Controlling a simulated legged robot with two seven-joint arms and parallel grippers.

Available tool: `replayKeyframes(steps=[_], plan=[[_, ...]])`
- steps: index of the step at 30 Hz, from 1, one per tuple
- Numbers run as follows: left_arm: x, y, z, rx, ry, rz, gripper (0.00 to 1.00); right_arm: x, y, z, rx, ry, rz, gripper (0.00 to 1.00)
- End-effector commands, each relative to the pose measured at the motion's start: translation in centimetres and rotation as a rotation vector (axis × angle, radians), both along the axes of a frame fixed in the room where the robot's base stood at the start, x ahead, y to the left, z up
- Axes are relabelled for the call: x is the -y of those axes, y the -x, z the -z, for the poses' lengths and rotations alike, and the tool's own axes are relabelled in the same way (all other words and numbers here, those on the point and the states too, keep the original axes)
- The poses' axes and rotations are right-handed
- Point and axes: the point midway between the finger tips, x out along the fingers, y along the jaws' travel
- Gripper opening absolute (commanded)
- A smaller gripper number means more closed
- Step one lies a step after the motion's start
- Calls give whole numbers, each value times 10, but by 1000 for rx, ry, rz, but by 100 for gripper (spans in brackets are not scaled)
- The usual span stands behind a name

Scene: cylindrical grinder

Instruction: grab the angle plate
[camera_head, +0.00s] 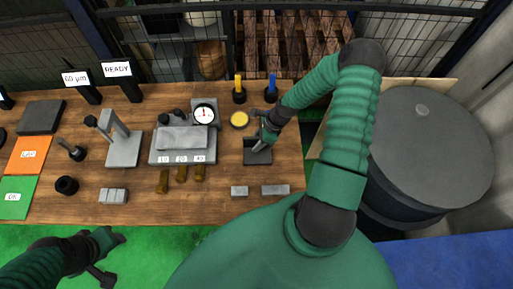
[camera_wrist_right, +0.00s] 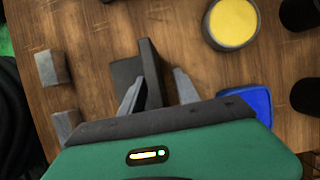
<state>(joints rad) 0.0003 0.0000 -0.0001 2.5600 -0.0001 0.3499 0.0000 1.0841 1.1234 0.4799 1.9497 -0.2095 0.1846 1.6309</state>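The angle plate (camera_head: 258,156) is a dark grey L-shaped block on the wooden bench, right of the dial gauge. In the right wrist view its upright wall (camera_wrist_right: 150,68) stands between the two finger lines. My right gripper (camera_head: 261,143) is over the plate, pointing down and hiding part of it. In the wrist view the right gripper (camera_wrist_right: 158,90) is open. The left finger overlaps the plate, and a gap shows between the wall and the right finger. Contact cannot be told. My left gripper (camera_head: 112,258) is open and empty over the green floor at lower left.
A yellow-topped round tin (camera_head: 240,120) and yellow- and blue-handled tools (camera_head: 271,87) stand close behind the plate. Small grey blocks (camera_head: 275,190) lie in front. A dial gauge (camera_head: 204,114) and a grey fixture (camera_head: 183,150) stand left. A large drum (camera_head: 425,145) is right of the bench.

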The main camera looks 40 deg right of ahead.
Motion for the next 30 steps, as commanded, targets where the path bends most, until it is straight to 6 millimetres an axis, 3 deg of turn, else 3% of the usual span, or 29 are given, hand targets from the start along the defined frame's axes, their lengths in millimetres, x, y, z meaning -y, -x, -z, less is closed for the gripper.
replayKeyframes(steps=[3, 12, 30], plan=[[0, 0, 0, 0, 0, 1, 43, -2, 1, -1, 0, 4, 0, 37], [0, 0, 0, 0, 0, 0, 43, -6, 0, -3, -1, 7, -2, 0], [0, 0, 0, 0, 0, 1, 43, -3, 0, -2, 0, 5, 0, 0]])
